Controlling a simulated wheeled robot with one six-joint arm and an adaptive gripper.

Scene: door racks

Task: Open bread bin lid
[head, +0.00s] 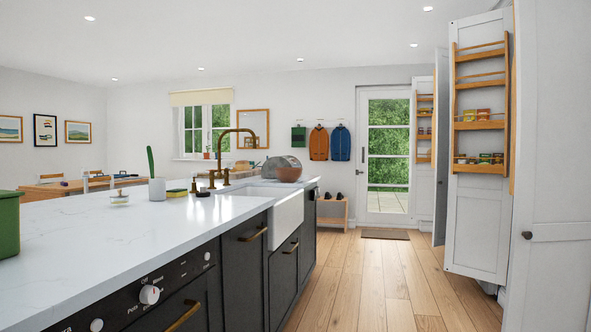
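A green box-shaped container (9,224) with an overhanging rim or lid stands on the white counter, cut off by the left edge of the head view. A grey domed thing (273,164) sits at the far end of the counter, partly hidden behind a brown bowl (289,174). I cannot tell for certain which of the two is the bread bin. The green container's top looks closed; the grey thing's lid cannot be made out. My gripper is not in view.
Dark cabinets with brass handles face the aisle. The wooden floor (375,280) is clear; open rack doors (476,220) stand at right.

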